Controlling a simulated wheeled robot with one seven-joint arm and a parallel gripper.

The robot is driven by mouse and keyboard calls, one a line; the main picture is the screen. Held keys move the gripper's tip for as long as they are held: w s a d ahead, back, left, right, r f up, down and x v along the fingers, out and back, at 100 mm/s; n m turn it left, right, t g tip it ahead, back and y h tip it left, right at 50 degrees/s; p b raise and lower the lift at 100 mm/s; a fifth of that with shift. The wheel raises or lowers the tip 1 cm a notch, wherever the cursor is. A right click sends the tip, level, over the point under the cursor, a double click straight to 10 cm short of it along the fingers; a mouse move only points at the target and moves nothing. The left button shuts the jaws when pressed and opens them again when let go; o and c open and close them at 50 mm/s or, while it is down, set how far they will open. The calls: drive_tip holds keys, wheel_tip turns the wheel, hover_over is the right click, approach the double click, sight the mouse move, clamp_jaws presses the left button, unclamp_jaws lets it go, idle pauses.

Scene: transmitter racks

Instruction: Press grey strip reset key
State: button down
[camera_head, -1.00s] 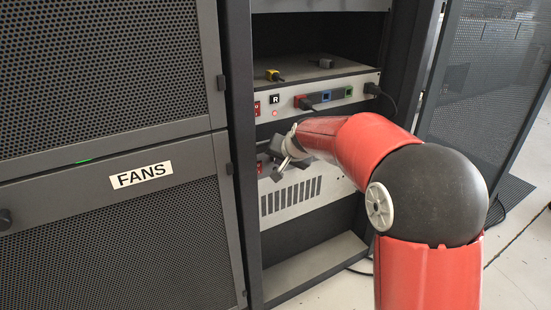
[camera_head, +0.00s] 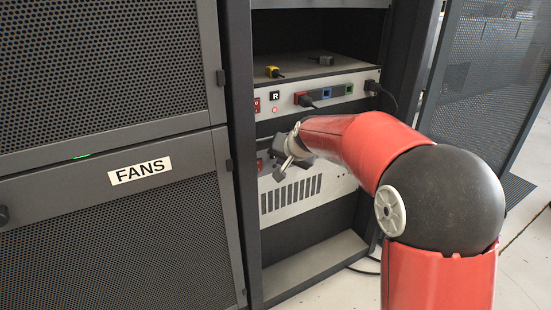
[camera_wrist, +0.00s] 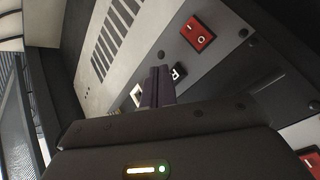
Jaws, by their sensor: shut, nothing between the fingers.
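My gripper (camera_head: 287,163) is in front of the lower rack unit (camera_head: 292,196), the one with vent slots. In the wrist view its dark fingers (camera_wrist: 160,76) are shut together, with nothing between them. They point at the unit's face, beside a small black label with a white R (camera_wrist: 179,71). A small white-edged square (camera_wrist: 137,95) shows on the other side of the fingers, partly hidden by them; it may be the reset key. I cannot tell whether the fingertips touch the face.
A red rocker switch (camera_wrist: 198,33) is near the R label. The upper unit (camera_head: 345,92) carries another R label (camera_head: 275,96), a lit red light (camera_head: 276,110) and plugged cables. The FANS cabinet (camera_head: 60,245) stands at left, with an open mesh door (camera_head: 480,90) at right.

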drive_tip(key=s+d+b, duration=0.1)
drive_tip(key=s, duration=0.1)
drive_tip(key=s+d+b, duration=0.2)
drive_tip(key=shift+s, duration=0.1)
idle(0.5)
idle(0.4)
drive_tip(key=s+d+r+h+p, duration=0.1)
drive_tip(key=s+d, duration=0.4)
drive_tip(key=s, duration=0.6)
drive_tip(key=s+d+r+n+g+h+p, duration=0.1)
drive_tip(key=s+d+r+p, duration=0.3)
drive_tip(key=s, duration=0.7)
drive_tip(key=s+d+r+g+h+p, duration=0.1)
drive_tip(key=s+d+p, duration=0.4)
drive_tip(key=s, duration=0.6)
drive_tip(key=d+r+h, duration=0.1)
drive_tip(key=d, duration=0.1)
drive_tip(key=shift+s+d+r+n, duration=0.25)
drive_tip(key=shift+d+r+n, duration=0.05)
drive_tip(key=shift+d+n, duration=0.1)
